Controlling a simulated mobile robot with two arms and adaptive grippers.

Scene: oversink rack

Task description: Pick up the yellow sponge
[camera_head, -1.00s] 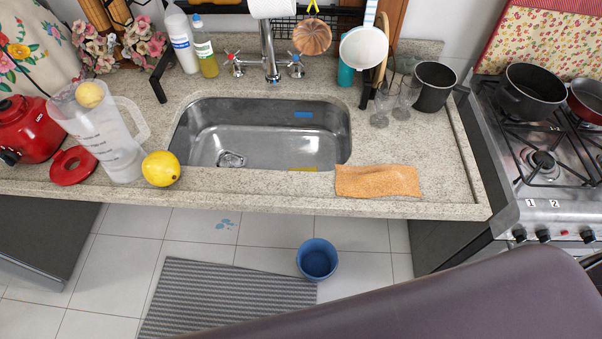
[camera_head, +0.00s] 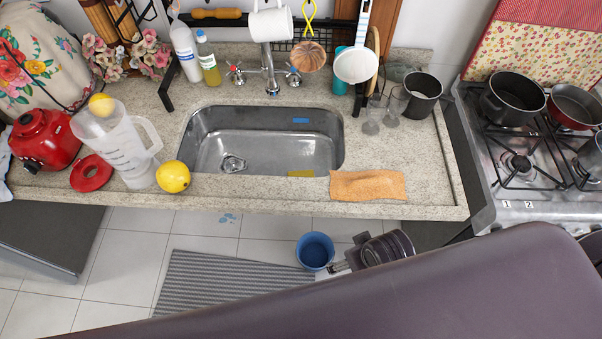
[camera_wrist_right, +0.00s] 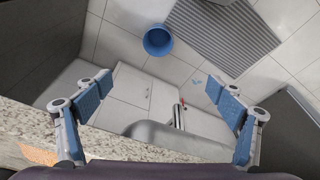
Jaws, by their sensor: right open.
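The yellow sponge (camera_head: 301,173) lies in the metal sink (camera_head: 262,150), against its front side. Only a thin yellow strip shows in the head view; the counter's front edge hides the rest. My right gripper (camera_wrist_right: 158,80) is open and empty in the right wrist view, its blue-padded fingers spread over the floor beside the counter edge. In the head view my right wrist shows in front of the counter, below the orange cloth and apart from the sponge. My left gripper is not in view.
An orange cloth (camera_head: 368,185) lies on the counter right of the sink. A lemon (camera_head: 173,177) and a clear blender jug (camera_head: 118,148) stand left of it. Glasses (camera_head: 396,102) and a dark pot (camera_head: 423,94) stand at the right. A blue bucket (camera_head: 314,250) is on the floor.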

